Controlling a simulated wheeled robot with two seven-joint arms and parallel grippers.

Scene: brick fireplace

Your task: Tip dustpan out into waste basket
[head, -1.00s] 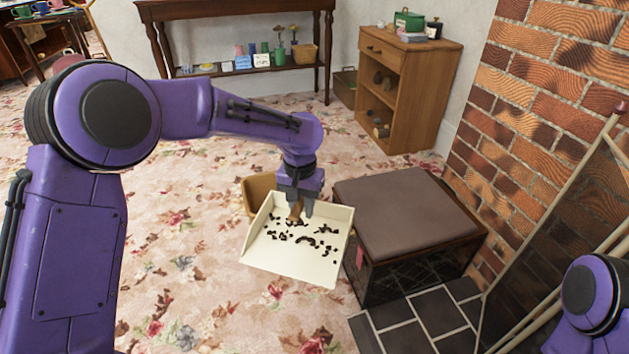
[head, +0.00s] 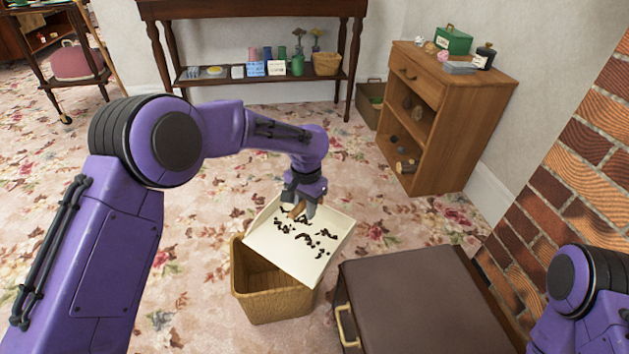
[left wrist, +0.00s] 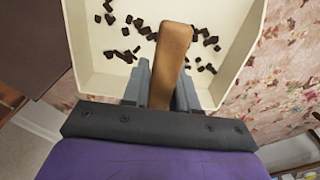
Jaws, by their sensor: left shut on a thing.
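The cream dustpan (head: 277,245) carries several dark crumbs on its pan. My left gripper (head: 299,207) is shut on its brown handle, which also shows between the fingers in the left wrist view (left wrist: 170,60). The dustpan is above the woven waste basket (head: 268,305), covering part of its opening at the back right. The pan slopes a little in the head view, and the crumbs lie spread over it. The basket stands upright on the floor, and the visible part of its inside looks empty. Of my right arm only a purple link shows; its gripper is out of view.
A brown-topped box (head: 420,305) with a brass handle stands close to the right of the basket. A wooden cabinet (head: 440,125) and a dark console table (head: 250,100) stand behind. A brick wall is at right. Flowered carpet (head: 190,245) lies free left of the basket.

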